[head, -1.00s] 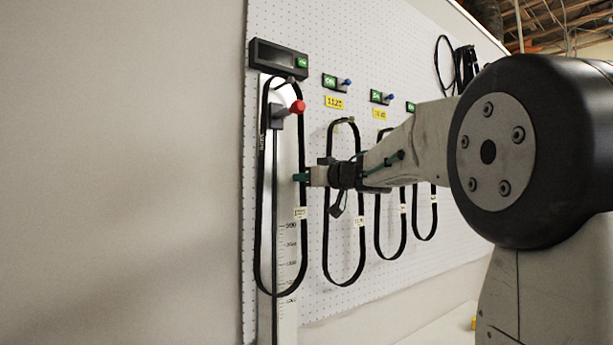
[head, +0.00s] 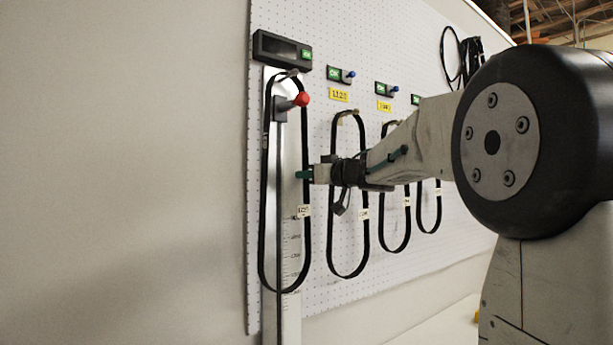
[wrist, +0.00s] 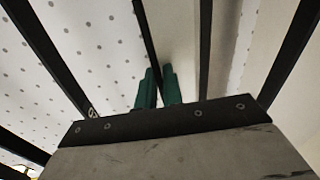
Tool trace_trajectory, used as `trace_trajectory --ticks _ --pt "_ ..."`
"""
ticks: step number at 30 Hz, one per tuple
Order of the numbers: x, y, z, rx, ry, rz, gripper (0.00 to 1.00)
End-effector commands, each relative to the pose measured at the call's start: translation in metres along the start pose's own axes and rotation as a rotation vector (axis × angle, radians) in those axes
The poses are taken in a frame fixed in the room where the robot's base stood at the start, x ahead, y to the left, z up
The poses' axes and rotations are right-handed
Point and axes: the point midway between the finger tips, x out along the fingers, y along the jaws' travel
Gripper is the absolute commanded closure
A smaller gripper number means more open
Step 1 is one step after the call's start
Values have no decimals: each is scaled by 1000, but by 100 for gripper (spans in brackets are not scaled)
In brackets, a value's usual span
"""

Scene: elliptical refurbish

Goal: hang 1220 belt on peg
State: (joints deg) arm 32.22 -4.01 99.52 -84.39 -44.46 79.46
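The leftmost black belt (head: 263,190) hangs as a long loop on a gauge with a red knob (head: 301,99). It has a white tag (head: 304,211) whose print I cannot read surely. My gripper (head: 303,174) has green fingertips at the belt's right strand, at mid-height. In the wrist view my fingers (wrist: 159,88) are close together, with a dark belt strand (wrist: 150,45) running between them. A yellow label (head: 338,95), seemingly 1220, is on the pegboard under a blue-tipped peg (head: 350,75) with a green OK sign.
Two more belts (head: 331,215) (head: 408,215) and another (head: 438,205) hang on the white pegboard (head: 330,25) to the right, close to my arm. A black display box (head: 282,47) is above the gauge. Blank wall lies at left.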

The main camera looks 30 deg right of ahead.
Motion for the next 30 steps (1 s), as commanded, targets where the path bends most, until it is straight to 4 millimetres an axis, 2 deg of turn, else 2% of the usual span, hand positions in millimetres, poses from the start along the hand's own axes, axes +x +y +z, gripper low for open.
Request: trace_trajectory --ticks 1,2,11,14,24,30 --pt "0 0 0 0 0 0 76" --pt "0 0 0 0 0 0 70" --pt "-2 0 0 0 0 1 70" --pt "-11 0 0 -1 0 1 70" --pt "-66 1 -1 -1 1 3 70" --pt "-78 0 0 0 0 0 70"
